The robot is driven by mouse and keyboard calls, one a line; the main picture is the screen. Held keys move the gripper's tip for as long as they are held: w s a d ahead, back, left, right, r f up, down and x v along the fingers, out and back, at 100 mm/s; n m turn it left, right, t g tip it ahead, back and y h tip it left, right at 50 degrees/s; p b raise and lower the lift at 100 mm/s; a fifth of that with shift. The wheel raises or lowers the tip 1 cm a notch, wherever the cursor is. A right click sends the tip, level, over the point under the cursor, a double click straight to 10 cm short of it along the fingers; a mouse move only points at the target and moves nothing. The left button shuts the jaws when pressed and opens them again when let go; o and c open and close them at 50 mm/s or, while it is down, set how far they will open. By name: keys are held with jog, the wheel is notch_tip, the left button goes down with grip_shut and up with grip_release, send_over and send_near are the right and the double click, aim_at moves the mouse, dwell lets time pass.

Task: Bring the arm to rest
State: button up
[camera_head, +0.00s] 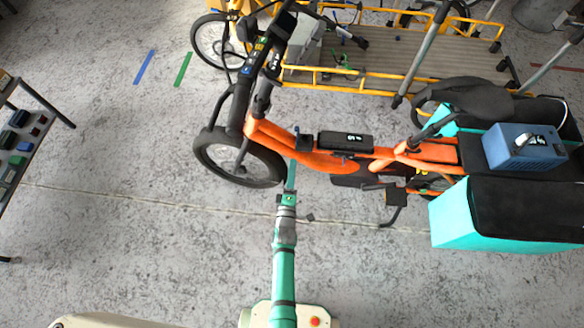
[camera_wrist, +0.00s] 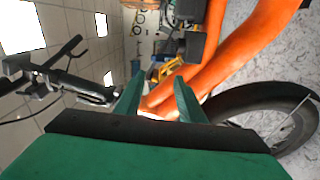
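My arm reaches forward from the bottom of the head view. My gripper (camera_head: 291,172) is at its far end, over the orange cargo bike's lower frame just right of the front wheel. In the wrist view my gripper (camera_wrist: 156,95) has its two teal fingers apart, with nothing held between them. The orange bike frame (camera_wrist: 240,45) shows beyond and to the right of the fingers. Whether a finger touches the frame I cannot tell.
The orange bike (camera_head: 320,160) carries a black battery (camera_head: 346,141), turquoise panniers (camera_head: 455,220) and a blue box (camera_head: 524,146). A yellow cargo bike (camera_head: 390,80) stands behind. A rack with small bins (camera_head: 20,140) is at left. Floor between rack and bike is clear.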

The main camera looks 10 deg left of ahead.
jog(key=s+d+r+m+g, duration=0.1)
jog(key=s+r+m, duration=0.25)
jog(key=s, duration=0.75)
jog(key=s+d+r+m, duration=0.1)
jog(key=s+r+m, duration=0.3)
jog(key=s, duration=0.6)
jog(key=s+d+r+m+g, duration=0.1)
jog(key=s+d+r+m, duration=0.2)
jog(key=s+r+m, duration=0.6)
jog(key=s+r, duration=0.5)
jog(key=r, duration=0.1)
jog(key=shift+s+d+r+m+g, duration=0.15)
jog(key=shift+s+r+m+g, duration=0.05)
jog(key=shift+r+m+g, duration=0.15)
jog(key=shift+c, duration=0.6)
jog(key=shift+w+d, duration=0.15)
